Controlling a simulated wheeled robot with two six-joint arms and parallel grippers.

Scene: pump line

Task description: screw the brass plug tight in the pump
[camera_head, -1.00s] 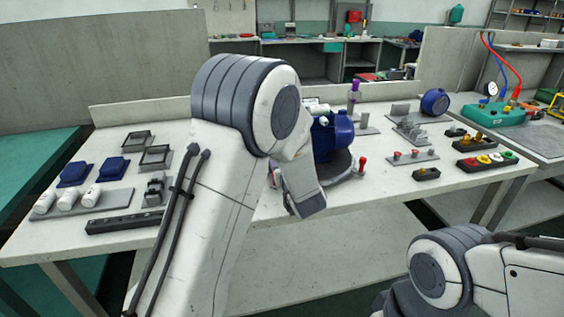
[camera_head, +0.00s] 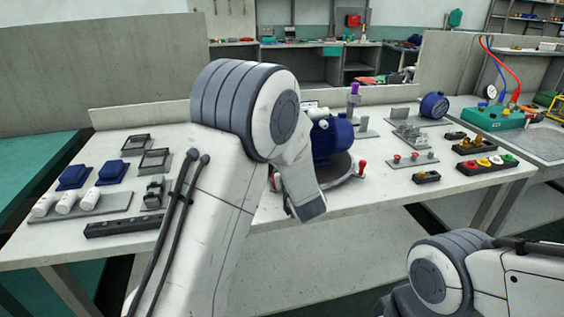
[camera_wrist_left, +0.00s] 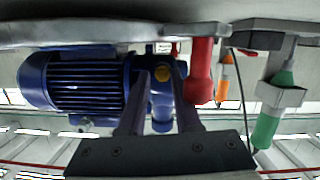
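The blue pump (camera_head: 332,138) sits on a round grey base on the bench, partly hidden behind my left arm in the head view. In the left wrist view the pump (camera_wrist_left: 85,80) appears upside down. In the head view the left fingers are hidden behind the wrist. My right gripper is out of view; only the right arm shows, low at the right.
A red-handled part (camera_head: 362,168) stands beside the pump; its red handle (camera_wrist_left: 200,70) is close to the fingers in the wrist view. A green-tipped tool (camera_wrist_left: 268,125) is farther right. The bench front near the arm is clear.

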